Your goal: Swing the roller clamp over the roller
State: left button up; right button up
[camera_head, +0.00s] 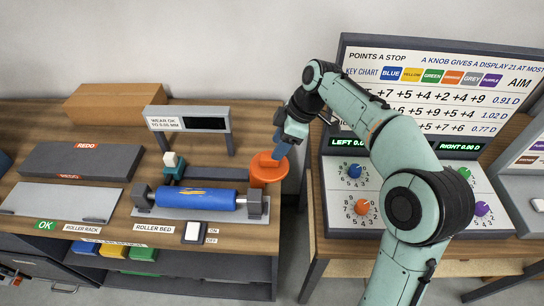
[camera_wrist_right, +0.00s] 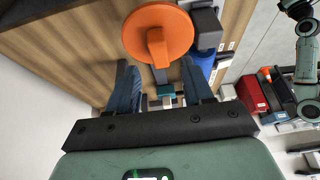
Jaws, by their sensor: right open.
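The blue roller (camera_head: 197,198) with a yellow mark lies level between dark end blocks on the roller bed (camera_head: 160,213). An orange round part (camera_head: 269,179) with a raised piece on top stands at the roller's right end, beside the roller; I cannot tell for sure that it is the clamp. My right gripper (camera_head: 281,148) is just above and behind it, pointing down. In the right wrist view its two blue fingers are spread with nothing held, and the orange part (camera_wrist_right: 157,35) lies beyond their tips. My left arm (camera_wrist_right: 306,55) seems to show there; its gripper is not clear.
A teal block with a white top (camera_head: 173,164) and a display stand (camera_head: 187,121) are behind the roller. A roller rack (camera_head: 62,199) and grey block are to the left. A panel with knobs (camera_head: 361,185) stands on the right table, across a gap.

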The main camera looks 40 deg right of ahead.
aim_at(270, 162)
jog(key=x, duration=0.5)
jog(key=shift+w+f, duration=0.1)
jog(key=shift+f, duration=0.15)
grip_shut()
